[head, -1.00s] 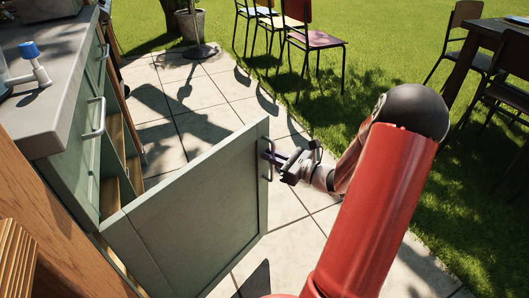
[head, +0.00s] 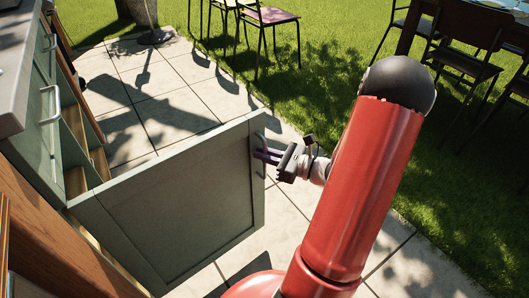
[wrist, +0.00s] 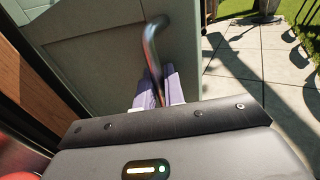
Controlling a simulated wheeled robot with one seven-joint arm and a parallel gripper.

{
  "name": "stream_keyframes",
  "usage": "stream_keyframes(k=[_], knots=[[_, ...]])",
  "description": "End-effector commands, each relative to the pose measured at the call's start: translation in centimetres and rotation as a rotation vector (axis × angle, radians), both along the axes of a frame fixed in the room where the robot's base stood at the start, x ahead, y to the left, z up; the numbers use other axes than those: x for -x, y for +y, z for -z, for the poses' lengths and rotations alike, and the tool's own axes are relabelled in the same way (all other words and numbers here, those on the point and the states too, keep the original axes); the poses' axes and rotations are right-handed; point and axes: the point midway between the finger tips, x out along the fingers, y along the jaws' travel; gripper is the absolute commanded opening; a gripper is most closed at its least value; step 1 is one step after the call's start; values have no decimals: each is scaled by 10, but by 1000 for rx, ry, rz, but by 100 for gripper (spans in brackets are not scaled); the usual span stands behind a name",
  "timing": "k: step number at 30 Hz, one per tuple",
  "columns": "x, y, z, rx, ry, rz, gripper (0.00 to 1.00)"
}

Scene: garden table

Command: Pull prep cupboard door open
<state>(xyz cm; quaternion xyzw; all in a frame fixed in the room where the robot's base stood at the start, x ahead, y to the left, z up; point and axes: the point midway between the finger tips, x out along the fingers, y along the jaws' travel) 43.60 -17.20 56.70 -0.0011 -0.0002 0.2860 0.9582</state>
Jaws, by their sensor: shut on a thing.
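The prep cupboard door (head: 175,205) is a grey-green panel standing swung out from the cupboard (head: 35,115) in the head view. Its metal handle (wrist: 151,48) is a curved bar near the door's free edge. My gripper (head: 262,156) is shut on the handle, with its purple fingers on either side of the bar in the wrist view (wrist: 157,88). The lower part of the handle is hidden behind my gripper in the wrist view. Part of the cupboard's inside shows behind the door.
Paving (head: 190,95) around the door is clear. A parasol base (head: 155,37) stands at the back.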

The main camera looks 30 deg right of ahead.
Motion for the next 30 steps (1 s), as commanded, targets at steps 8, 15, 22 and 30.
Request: stream_keyframes(k=[8, 15, 22, 30], knots=[[0, -1, 0, 1, -1, 3, 25], [0, -1, 0, 0, 0, 1, 25], [22, -16, 0, 1, 1, 6, 25], [57, -39, 0, 2, 0, 4, 25]])
